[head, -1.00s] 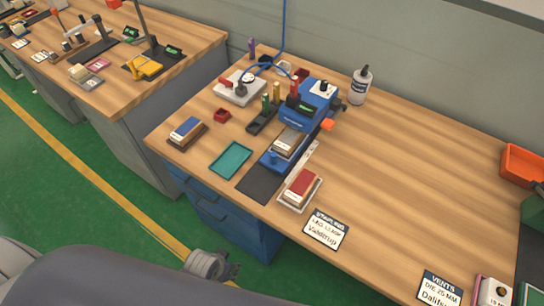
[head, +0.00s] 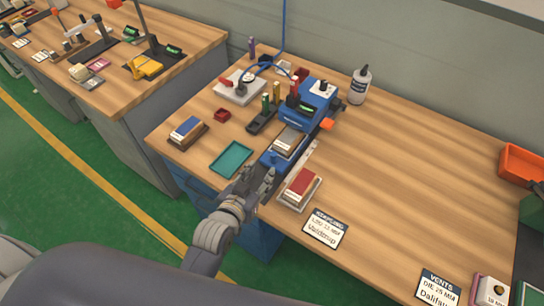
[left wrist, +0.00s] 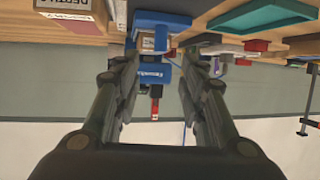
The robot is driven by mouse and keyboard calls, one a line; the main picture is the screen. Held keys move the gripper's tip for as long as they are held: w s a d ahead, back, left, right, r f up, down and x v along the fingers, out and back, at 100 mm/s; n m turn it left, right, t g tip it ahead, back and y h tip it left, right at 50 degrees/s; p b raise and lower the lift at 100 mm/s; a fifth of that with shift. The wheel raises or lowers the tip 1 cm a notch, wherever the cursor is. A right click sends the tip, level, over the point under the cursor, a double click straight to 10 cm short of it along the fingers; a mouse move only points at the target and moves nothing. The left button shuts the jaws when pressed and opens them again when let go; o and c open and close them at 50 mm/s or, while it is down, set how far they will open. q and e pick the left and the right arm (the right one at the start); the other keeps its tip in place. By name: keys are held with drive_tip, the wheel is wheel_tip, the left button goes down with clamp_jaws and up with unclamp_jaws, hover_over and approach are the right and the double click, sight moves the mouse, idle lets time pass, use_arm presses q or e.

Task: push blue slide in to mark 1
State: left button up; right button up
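The blue slide (head: 270,160) lies at the front of the blue press-like machine (head: 318,98) on the wooden bench. A grey-brown block (head: 288,142) with a pale label sits on it. My left gripper (head: 257,174) is at the bench's front edge, just in front of the slide, with its fingers apart and nothing between them. In the left wrist view, which is upside down, the open fingers (left wrist: 168,62) frame the blue slide (left wrist: 163,20). I cannot tell whether they touch it. Mark 1 cannot be read. My right gripper is not in view.
A red block on a pale tray (head: 298,206) stands right of the slide. A teal tray (head: 232,159) and a blue block on a brown base (head: 186,131) lie left. The bench's middle right is clear.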

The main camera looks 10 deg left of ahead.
sight(273, 157)
use_arm(q)
drive_tip(key=p+x, duration=0.1)
drive_tip(key=x, duration=0.9)
drive_tip(key=shift+w+f, duration=0.15)
drive_tip(key=shift+w, duration=0.1)
clamp_jaws()
